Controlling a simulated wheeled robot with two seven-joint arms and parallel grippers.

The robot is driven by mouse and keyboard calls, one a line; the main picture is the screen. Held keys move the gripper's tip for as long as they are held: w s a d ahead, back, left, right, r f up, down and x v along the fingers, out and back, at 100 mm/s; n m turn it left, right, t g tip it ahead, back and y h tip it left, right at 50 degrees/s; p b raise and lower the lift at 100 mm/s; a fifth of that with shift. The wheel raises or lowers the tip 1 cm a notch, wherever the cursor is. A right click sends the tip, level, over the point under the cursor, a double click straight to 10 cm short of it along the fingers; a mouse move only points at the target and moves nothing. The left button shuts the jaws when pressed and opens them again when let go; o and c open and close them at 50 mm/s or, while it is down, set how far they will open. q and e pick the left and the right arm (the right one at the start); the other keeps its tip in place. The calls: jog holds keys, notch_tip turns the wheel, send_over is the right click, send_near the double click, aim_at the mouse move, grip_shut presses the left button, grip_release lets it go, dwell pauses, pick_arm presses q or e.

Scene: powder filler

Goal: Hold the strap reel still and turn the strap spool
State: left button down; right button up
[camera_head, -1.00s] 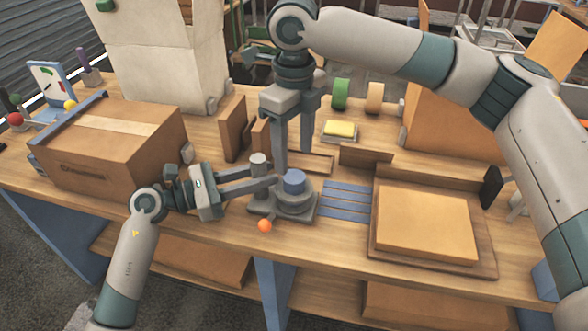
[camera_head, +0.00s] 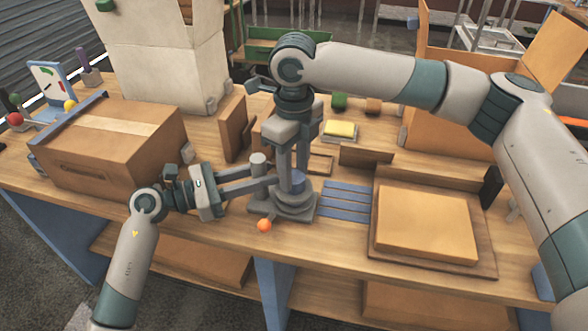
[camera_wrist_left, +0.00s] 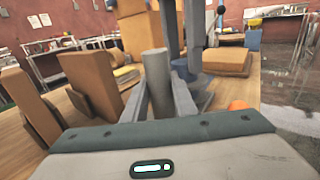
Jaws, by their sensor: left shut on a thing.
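The strap reel (camera_head: 283,213) is a dark grey base with a round body near the table's front edge. A grey upright post (camera_head: 258,160) stands at its left; it also shows in the left wrist view (camera_wrist_left: 157,72). My left gripper (camera_head: 262,178) is shut on this post, one finger on each side.
An orange ball (camera_head: 264,225) sits at the reel's front edge. Blue strips (camera_head: 347,201) lie to its right, then a shallow wooden tray (camera_head: 485,262) with a flat box (camera_head: 425,222). A large carton (camera_head: 110,150) stands at left. A yellow block (camera_head: 340,129) lies behind.

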aim_at(294, 176)
jog(key=shift+m, duration=0.4)
jog(key=shift+m, duration=2.7)
jog(key=o, duration=1)
jog(key=shift+o, duration=0.2)
jog(key=shift+r, duration=0.15)
notch_tip(294, 176, up, 12)
